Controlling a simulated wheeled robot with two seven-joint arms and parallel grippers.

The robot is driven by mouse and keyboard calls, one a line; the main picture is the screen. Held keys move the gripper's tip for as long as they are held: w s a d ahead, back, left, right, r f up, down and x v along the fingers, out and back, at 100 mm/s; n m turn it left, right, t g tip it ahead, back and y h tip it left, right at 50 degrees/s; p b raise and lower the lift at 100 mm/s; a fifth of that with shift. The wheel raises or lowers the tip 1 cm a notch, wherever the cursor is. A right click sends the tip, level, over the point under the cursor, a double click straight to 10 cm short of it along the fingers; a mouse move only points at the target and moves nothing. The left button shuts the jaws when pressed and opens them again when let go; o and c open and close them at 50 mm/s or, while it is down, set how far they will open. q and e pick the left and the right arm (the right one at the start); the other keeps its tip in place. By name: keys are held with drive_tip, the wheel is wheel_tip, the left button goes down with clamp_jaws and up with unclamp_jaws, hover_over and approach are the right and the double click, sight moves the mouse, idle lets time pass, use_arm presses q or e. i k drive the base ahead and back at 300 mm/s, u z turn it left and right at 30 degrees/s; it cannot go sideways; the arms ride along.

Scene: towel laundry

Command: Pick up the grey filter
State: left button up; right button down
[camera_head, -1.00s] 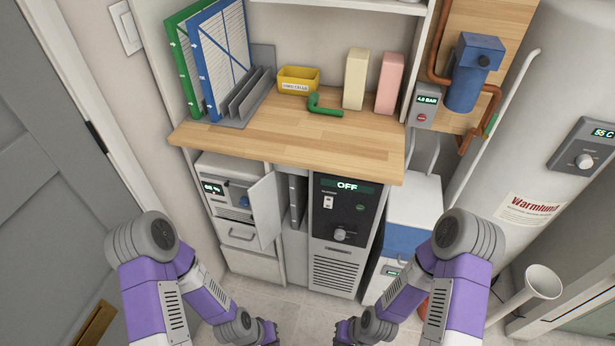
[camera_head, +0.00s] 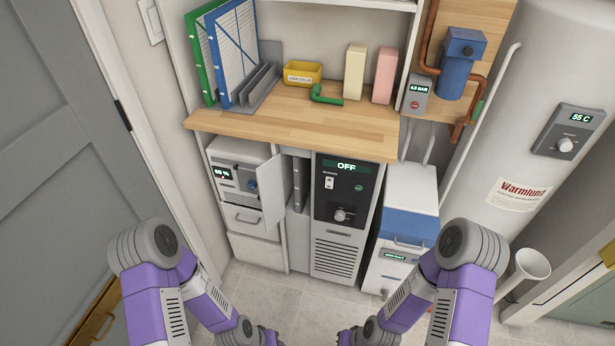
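A tall, narrow grey piece (camera_head: 299,185) stands upright in the slot between the open cabinet door (camera_head: 277,188) and the black control unit; it may be the grey filter, but I cannot tell for sure. A green-framed filter (camera_head: 200,58) and a blue-framed filter (camera_head: 232,50) stand in a grey slotted rack (camera_head: 262,88) on the wooden counter. My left gripper (camera_head: 270,338) and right gripper (camera_head: 350,338) are low at the bottom edge, over the floor and well short of the cabinets. Their fingers are mostly cut off, and nothing held shows.
The wooden counter (camera_head: 300,128) bears a yellow bin (camera_head: 302,74), a green pipe elbow (camera_head: 326,95) and cream and pink boxes. The black unit (camera_head: 345,205) reads OFF. A white-and-blue unit (camera_head: 405,225) stands right of it. Tiled floor (camera_head: 290,300) is free in front.

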sight(302, 167)
drive_tip(key=z, duration=1)
drive_tip(key=i, duration=0.8)
drive_tip(key=u, duration=0.3)
